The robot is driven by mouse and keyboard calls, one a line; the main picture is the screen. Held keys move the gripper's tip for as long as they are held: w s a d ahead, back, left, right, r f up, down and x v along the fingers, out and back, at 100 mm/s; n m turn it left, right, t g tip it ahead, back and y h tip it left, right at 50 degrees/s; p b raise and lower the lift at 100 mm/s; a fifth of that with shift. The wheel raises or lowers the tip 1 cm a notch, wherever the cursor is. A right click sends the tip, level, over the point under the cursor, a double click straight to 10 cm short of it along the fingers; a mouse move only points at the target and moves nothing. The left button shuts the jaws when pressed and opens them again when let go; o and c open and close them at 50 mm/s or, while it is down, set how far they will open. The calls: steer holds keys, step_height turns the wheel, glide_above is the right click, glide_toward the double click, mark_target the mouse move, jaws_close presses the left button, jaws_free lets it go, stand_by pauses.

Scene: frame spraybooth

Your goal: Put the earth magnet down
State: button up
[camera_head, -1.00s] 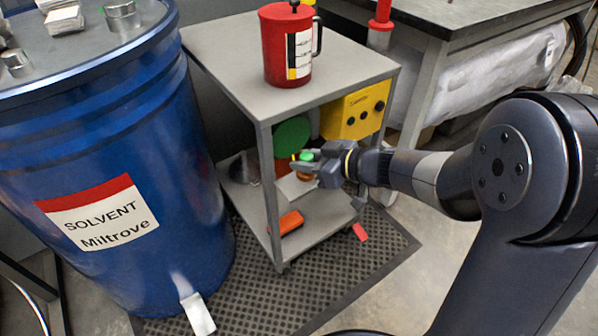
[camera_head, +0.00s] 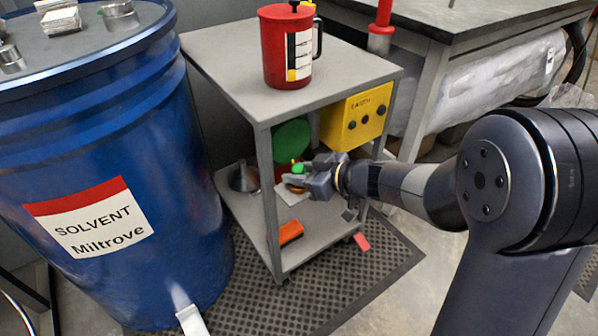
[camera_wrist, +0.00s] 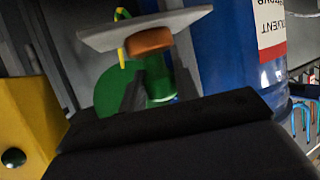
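The earth magnet has a green body (camera_wrist: 157,78) and a copper-orange base (camera_wrist: 150,41). In the wrist view the green body stands between the fingers of my gripper (camera_wrist: 161,88), which look closed on it. In the head view my gripper (camera_head: 308,178) is above the cart's lower shelf, with the green top (camera_head: 298,168) showing at its fingers. The copper base is right at a light grey plate (camera_wrist: 105,37); whether they touch, I cannot tell. A yellow-green lead (camera_wrist: 122,58) shows beside the magnet. My fingers hide part of the body.
The cart's upper shelf (camera_head: 225,62) is overhead, with a red canister (camera_head: 277,60) on it. A yellow box (camera_head: 345,125) hangs under it. A green disc (camera_head: 291,140), a metal funnel (camera_head: 243,178) and an orange block (camera_head: 290,231) are nearby. A blue drum (camera_head: 95,170) stands left.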

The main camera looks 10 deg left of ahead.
steer(key=o, duration=0.4)
steer(key=shift+r, duration=0.1)
steer(key=shift+d+r, duration=0.2)
steer(key=shift+r, duration=0.05)
steer(key=p+v, duration=0.5)
steer(key=v, duration=0.6)
steer(key=shift+d+p, duration=0.25)
steer(key=shift+p, duration=0.1)
steer(key=shift+s+a, duration=0.1)
